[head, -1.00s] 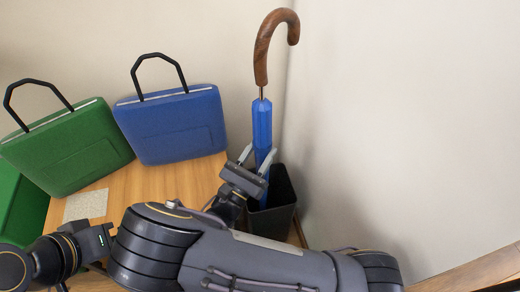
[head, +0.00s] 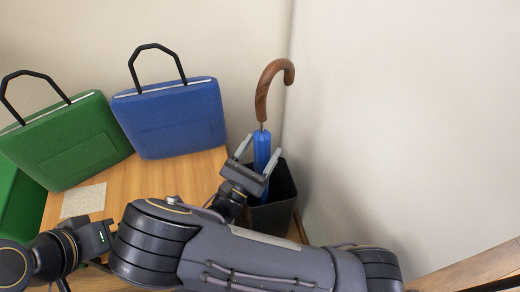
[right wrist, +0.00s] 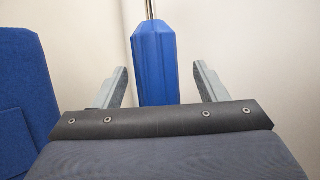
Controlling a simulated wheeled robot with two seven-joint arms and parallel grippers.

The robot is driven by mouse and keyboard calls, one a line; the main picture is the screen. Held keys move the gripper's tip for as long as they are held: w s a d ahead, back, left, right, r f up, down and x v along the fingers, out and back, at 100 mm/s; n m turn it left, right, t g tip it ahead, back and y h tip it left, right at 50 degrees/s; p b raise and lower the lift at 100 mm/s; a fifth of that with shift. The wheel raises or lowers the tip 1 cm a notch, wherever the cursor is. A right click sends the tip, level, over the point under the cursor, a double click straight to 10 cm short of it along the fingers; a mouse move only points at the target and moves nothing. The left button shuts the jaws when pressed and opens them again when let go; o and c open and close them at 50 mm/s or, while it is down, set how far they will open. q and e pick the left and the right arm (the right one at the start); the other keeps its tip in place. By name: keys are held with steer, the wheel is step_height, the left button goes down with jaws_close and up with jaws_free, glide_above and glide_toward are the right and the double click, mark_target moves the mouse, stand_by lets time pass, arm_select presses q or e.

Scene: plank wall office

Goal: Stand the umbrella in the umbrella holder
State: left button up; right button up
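The blue umbrella (head: 262,150) with a brown hooked wooden handle (head: 264,88) stands roughly upright in the black umbrella holder (head: 273,217) in the head view. Its lower part is hidden inside the holder and behind my gripper. My right gripper (head: 254,158) is at the umbrella's blue part, just above the holder's rim. In the right wrist view the umbrella (right wrist: 154,62) stands between the two fingers (right wrist: 160,88), with a gap on each side, so the gripper is open. My left gripper is not clearly visible.
A blue bag (head: 170,122) and a green bag (head: 68,142) stand on the wooden surface (head: 155,188) to the left. A small beige square (head: 84,201) lies in front of them. Plain walls close in behind and right of the holder.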

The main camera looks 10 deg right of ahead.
steer(key=p+v, duration=0.1)
steer(key=v, duration=0.7)
stand_by(1.0)
